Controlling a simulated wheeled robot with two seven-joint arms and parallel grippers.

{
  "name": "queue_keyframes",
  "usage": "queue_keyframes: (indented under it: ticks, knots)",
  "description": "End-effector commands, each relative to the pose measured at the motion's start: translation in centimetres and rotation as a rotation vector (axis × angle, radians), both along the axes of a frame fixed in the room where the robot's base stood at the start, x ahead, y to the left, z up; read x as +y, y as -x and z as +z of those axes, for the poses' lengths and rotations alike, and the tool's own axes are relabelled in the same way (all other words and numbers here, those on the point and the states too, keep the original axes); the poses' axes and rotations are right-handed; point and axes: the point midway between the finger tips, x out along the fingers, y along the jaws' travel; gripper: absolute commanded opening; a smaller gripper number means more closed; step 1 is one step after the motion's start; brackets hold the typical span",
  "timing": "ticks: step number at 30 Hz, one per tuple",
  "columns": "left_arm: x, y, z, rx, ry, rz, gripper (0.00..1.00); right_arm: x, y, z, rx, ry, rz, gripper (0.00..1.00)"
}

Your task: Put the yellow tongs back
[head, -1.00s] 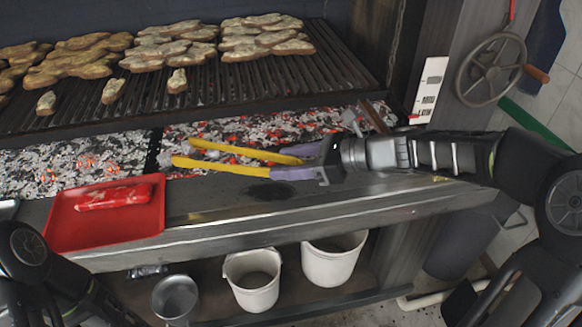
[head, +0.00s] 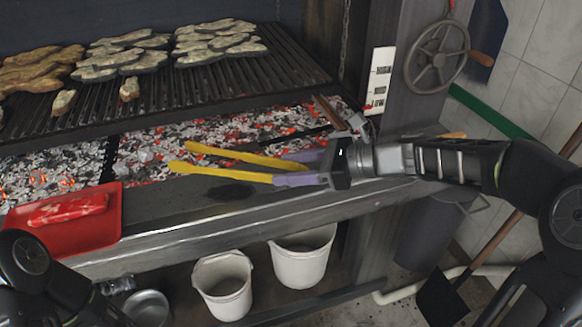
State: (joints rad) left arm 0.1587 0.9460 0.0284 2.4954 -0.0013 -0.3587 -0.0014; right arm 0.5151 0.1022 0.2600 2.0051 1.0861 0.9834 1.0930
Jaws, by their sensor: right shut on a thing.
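The yellow tips point left, spread a little apart, over the front ledge and the edge of the coals. Whether the tongs touch the ledge is hard to tell. Of my left arm, only links show at the lower left; its gripper is out of view.
Glowing coals (head: 225,140) lie below the grill grate (head: 190,95), which holds food. A red tray (head: 95,235) with a red packet (head: 68,208) sits on the ledge (head: 200,232). White buckets (head: 222,288) stand below. A handwheel (head: 437,55) and a shovel (head: 440,300) are at right.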

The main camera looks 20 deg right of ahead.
Motion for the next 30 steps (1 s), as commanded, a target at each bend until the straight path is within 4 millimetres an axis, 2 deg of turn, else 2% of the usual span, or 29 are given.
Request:
queue_keyframes:
  ticks: [16,24,30]
  knots:
    - [0.0,0.0,-7.0,-0.001,-0.001,-0.002,0.78,0.0,0.0,-6.9,0.000,0.000,-0.001,0.36]
    - [0.0,0.0,-7.7,-0.001,-0.001,-0.002,0.78,0.0,0.0,-8.5,0.000,0.000,-0.001,0.36]
    - [0.0,0.0,-7.8,-0.001,-0.001,-0.002,0.78,0.0,0.0,-8.7,0.000,0.000,0.000,0.36]
